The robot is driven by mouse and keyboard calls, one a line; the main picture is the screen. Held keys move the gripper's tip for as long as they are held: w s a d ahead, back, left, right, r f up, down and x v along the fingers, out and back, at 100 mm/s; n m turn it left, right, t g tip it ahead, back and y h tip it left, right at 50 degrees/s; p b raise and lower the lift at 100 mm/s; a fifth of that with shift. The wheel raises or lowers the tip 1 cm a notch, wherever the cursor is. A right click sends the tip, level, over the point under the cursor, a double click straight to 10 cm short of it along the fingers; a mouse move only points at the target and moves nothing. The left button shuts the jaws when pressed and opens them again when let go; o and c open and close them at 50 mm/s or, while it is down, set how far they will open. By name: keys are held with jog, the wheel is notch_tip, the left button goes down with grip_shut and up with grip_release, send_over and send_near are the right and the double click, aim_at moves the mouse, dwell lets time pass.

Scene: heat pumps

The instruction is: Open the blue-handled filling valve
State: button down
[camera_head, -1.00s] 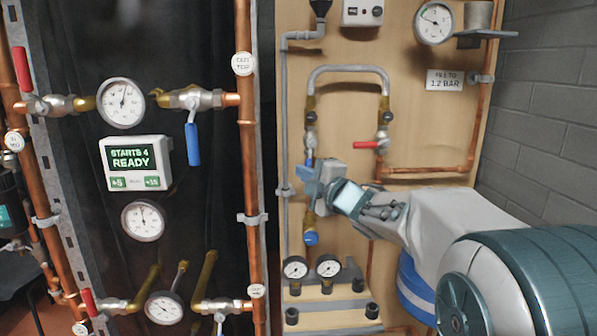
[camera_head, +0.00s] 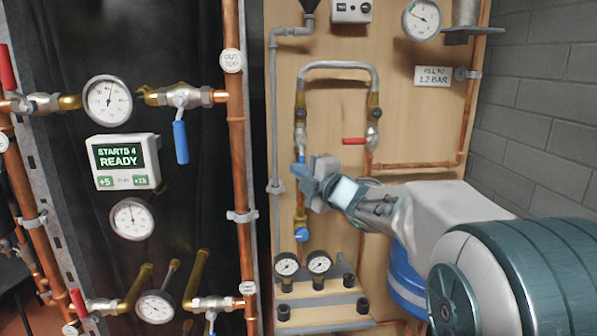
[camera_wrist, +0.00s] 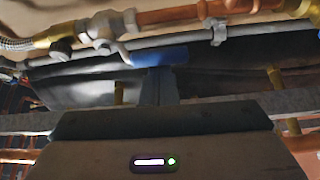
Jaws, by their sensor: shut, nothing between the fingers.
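The blue-handled valve (camera_head: 300,143) sits on the left pipe of the loop on the wooden board. Only a small part of its blue handle (camera_head: 302,159) shows in the head view; my gripper (camera_head: 316,182) hides the rest. In the wrist view the blue handle (camera_wrist: 162,54) lies roughly along the pipe, with the valve body (camera_wrist: 112,30) at its left end. My gripper (camera_wrist: 158,80) is shut and empty. Its fingertips are at the middle of the handle; I cannot tell whether they touch it.
A red-handled valve (camera_head: 372,138) is on the loop's right pipe. Another blue handle (camera_head: 181,142) hangs on the left rig, beside a display (camera_head: 126,160). A blue knob (camera_head: 302,235) and two small gauges (camera_head: 287,264) are below my gripper. A blue tank (camera_head: 405,275) stands beneath my arm.

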jog(key=s+a+b, duration=0.1)
jog(key=a+b, duration=0.1)
jog(key=a, duration=0.2)
jog(key=p+v, duration=0.1)
jog(key=v, duration=0.9)
jog(key=shift+p, duration=0.4)
jog(key=shift+d+r, duration=0.1)
jog(key=s+d+r+m+g+h+p, duration=0.1)
jog(key=s+d+r+m+h+p, duration=0.1)
jog(key=d+m+h+p, duration=0.4)
jog(key=s+d+r+m+g+h+p, duration=0.1)
jog(key=s+d+r+m+h+p, duration=0.2)
jog(key=m+p, duration=0.5)
jog(key=s+f+m+g+h+p, duration=0.1)
jog(key=s+m+g+p, duration=0.9)
jog(key=s, duration=0.9)
jog(key=p, duration=0.3)
jog(key=shift+s+a+f+g, duration=0.15)
jog(key=shift+s+f+g, duration=0.15)
jog(key=shift+s, duration=0.1)
